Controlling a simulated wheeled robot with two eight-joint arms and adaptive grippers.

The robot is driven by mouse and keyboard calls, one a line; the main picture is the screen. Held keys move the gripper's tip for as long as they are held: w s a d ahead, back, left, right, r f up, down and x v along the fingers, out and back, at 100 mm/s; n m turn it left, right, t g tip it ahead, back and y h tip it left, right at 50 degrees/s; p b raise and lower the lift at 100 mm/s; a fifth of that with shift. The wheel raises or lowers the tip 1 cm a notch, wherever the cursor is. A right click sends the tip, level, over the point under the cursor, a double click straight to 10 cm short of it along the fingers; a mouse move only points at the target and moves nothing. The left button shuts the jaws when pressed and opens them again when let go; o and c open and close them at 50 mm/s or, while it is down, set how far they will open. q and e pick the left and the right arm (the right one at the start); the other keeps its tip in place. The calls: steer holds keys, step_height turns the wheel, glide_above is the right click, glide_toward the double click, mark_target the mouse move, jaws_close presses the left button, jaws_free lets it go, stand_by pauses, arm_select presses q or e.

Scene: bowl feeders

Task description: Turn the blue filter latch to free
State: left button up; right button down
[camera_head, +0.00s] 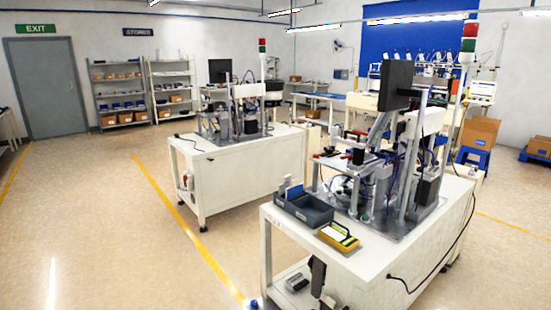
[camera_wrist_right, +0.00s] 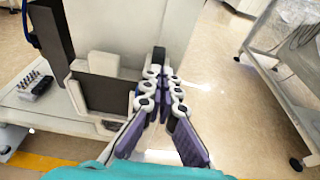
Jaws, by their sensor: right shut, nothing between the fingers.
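I cannot make out the blue filter latch for certain in either view. My right gripper (camera_wrist_right: 159,62) is shut and empty in the right wrist view, its purple-sided fingers together. It is close to a dark box-like unit (camera_wrist_right: 105,94) and a white panel (camera_wrist_right: 150,25) of the bench; I cannot tell whether it touches them. The dark unit seems to be the upright dark piece (camera_head: 318,272) at the near bench's lower shelf in the head view. My left gripper is not in view.
The near bench (camera_head: 285,238) carries a feeder machine, a grey bin (camera_head: 303,208) and a yellow device (camera_head: 338,236). A small rack (camera_wrist_right: 35,86) sits on the lower shelf (camera_wrist_right: 60,112). A metal cart (camera_wrist_right: 285,80) stands at right in the wrist view. Floor between is clear.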

steer(key=f+v, duration=0.1)
steer(key=v, duration=0.4)
steer(key=shift+s+a+r, duration=0.15)
steer(key=shift+s+a, duration=0.2)
steer(key=shift+a, duration=0.1)
